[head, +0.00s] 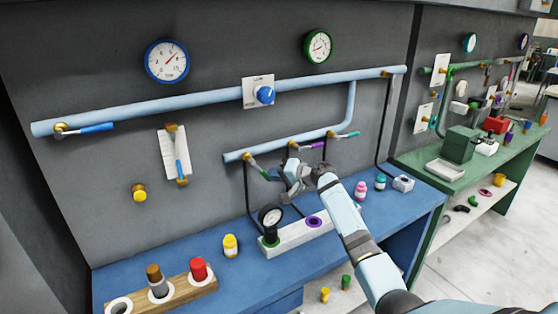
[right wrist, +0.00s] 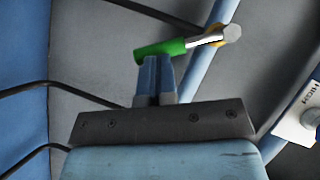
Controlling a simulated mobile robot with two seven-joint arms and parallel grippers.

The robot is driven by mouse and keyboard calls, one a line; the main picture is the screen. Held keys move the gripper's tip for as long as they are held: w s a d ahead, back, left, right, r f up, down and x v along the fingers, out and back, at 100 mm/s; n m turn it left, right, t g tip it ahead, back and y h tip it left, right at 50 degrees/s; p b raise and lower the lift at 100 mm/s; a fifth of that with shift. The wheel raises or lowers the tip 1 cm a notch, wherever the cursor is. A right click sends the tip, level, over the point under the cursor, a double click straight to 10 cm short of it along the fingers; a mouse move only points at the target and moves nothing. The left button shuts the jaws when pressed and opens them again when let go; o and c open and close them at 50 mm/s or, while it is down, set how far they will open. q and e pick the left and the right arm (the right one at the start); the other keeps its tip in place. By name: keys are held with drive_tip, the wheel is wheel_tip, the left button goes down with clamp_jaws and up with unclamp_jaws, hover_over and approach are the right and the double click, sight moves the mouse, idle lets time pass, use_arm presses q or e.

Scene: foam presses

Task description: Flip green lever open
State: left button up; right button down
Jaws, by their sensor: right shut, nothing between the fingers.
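The green lever (right wrist: 165,48) has a green handle on a pale metal shaft, joined to a brass fitting on the light blue pipe. In the head view the green lever (head: 258,168) hangs slanting down to the right from the left end of the lower pipe. My right gripper (head: 284,177) is beside its handle end. In the right wrist view my right gripper (right wrist: 158,68) is shut and empty, its fingertips at the handle's lower edge. I cannot tell whether they touch it. My left gripper is not in view.
Purple (head: 312,145) and teal (head: 346,134) levers sit further right on the lower pipe. A blue knob (head: 265,95) is above. Below, the blue bench (head: 250,262) holds a white block (head: 297,236) with a gauge, a yellow bottle (head: 231,245) and a wooden rack (head: 170,295).

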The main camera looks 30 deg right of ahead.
use_arm(q)
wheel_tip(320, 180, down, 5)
drive_tip(key=b, duration=0.3)
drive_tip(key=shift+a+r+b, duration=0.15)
drive_tip(key=shift+b, duration=0.15)
use_arm(e)
drive_tip(key=a+f+m, duration=0.1)
drive_tip(key=a+f+m+y, duration=0.1)
drive_tip(key=a, duration=0.1)
drive_tip(key=shift+a+f+t+y, duration=0.2)
drive_tip(key=shift+f+t+y, duration=0.1)
drive_tip(key=shift+t, duration=0.1)
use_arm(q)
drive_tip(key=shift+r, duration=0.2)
use_arm(e)
drive_tip(key=shift+s+a, duration=0.1)
drive_tip(key=shift+a, duration=0.05)
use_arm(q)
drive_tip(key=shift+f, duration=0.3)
